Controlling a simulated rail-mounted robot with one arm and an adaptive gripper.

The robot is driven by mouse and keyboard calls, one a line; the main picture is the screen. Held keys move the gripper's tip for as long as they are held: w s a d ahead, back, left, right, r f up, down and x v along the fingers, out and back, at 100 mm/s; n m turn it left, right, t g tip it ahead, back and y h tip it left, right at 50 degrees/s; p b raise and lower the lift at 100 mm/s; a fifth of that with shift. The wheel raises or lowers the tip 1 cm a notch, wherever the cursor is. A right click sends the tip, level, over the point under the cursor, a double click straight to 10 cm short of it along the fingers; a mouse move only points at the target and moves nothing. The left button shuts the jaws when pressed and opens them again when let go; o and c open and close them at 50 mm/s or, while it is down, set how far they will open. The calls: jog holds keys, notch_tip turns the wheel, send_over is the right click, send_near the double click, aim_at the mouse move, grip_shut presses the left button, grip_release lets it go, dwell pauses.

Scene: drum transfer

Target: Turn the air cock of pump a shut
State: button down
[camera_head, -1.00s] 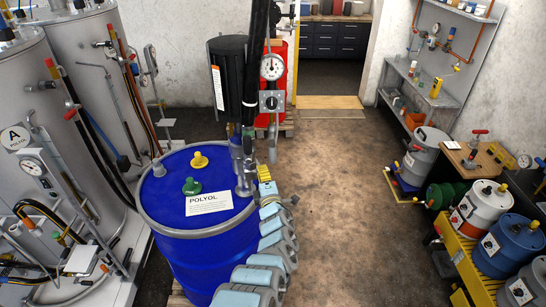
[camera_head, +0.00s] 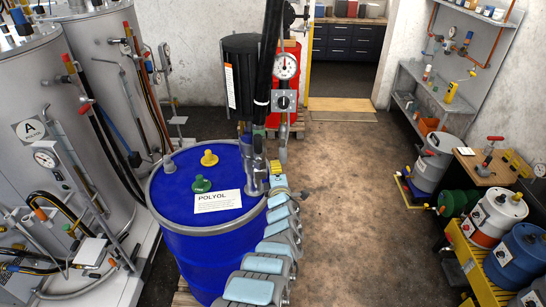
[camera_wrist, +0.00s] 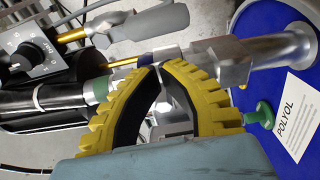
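A pump with a black cylinder (camera_head: 240,75) stands on the blue drum marked POLYOL (camera_head: 222,250). Beside it is a grey box with a black knob (camera_head: 284,101), under a round gauge. The knob also shows at the upper left of the wrist view (camera_wrist: 22,52). I cannot tell which fitting is the air cock, and no letter is readable on the pump. My gripper (camera_wrist: 160,68) is at the silver pump tube (camera_wrist: 225,60), its yellow fingers bowed and their tips almost meeting. No held thing is clear between them.
A green cap (camera_head: 200,184) and a yellow cap (camera_head: 209,158) sit on the drum lid. A tank marked A (camera_head: 30,131) with hoses stands left. A red drum (camera_head: 292,62) stands behind the pump. Shelves and several drums line the right; the middle floor is clear.

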aim_at(283, 151)
jog(key=w+b, duration=0.6)
jog(key=b, duration=0.2)
jog(key=shift+w+a+f+b, duration=0.15)
jog(key=shift+w+a+b, duration=0.05)
jog(key=shift+a+b, duration=0.15)
dwell(0.4)
dwell(0.8)
jog(key=shift+d, duration=0.1)
